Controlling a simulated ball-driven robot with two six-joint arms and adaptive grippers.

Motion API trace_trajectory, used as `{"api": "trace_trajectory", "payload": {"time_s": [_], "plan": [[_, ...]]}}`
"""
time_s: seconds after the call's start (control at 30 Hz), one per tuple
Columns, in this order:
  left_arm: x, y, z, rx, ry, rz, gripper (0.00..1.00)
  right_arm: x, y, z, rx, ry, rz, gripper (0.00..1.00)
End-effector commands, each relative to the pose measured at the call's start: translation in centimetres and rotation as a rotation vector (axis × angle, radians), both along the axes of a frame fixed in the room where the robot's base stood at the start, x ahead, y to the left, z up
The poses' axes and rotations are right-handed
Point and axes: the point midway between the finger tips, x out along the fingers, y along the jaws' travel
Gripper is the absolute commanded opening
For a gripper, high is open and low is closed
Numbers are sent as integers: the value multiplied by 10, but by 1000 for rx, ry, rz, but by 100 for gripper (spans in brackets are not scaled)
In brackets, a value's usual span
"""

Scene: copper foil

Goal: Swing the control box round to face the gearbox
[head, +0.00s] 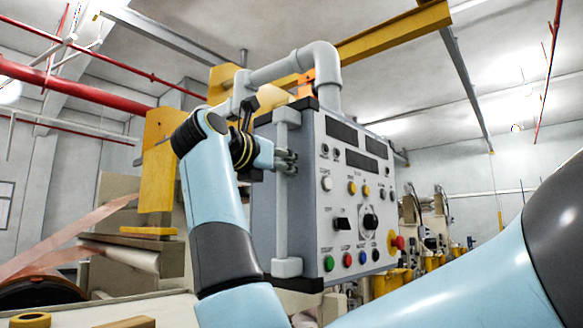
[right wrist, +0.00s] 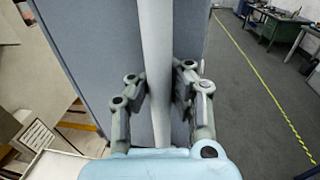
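The control box (head: 345,235), a grey cabinet with knobs, coloured buttons and a red stop button on its panel, hangs from a bent grey pipe arm (head: 325,60). Its panel faces toward me and to the right. A vertical grey handle bar (head: 287,215) runs along its left edge. My right gripper (head: 287,160) is at the bar, above its middle. In the right wrist view the fingers of this gripper (right wrist: 160,90) lie close on both sides of the bar (right wrist: 155,30) and appear to grip it. My left gripper is out of view. I cannot tell which machine is the gearbox.
Copper foil (head: 75,235) runs over rollers at the left beside yellow machine parts (head: 157,165). Machines with yellow parts (head: 435,262) stand behind the box at the right. The right wrist view shows open grey floor (right wrist: 250,100) with a yellow line and a workbench.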

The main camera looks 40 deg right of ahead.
Motion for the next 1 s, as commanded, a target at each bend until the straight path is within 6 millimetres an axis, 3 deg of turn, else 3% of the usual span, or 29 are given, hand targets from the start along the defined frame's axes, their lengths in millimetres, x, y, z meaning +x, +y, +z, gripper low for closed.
{"api": "trace_trajectory", "payload": {"time_s": [0.27, 0.47, 0.7, 1.0], "plan": [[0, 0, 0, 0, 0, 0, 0, 32, 9, -4, 9, 10, -76, 0], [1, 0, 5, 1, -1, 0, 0, 73, 12, -2, 9, 8, -73, 0], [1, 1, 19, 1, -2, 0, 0, 115, 9, 0, 7, 6, -71, 0], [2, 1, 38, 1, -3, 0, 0, 146, 2, 1, 4, 4, -69, 0]]}}
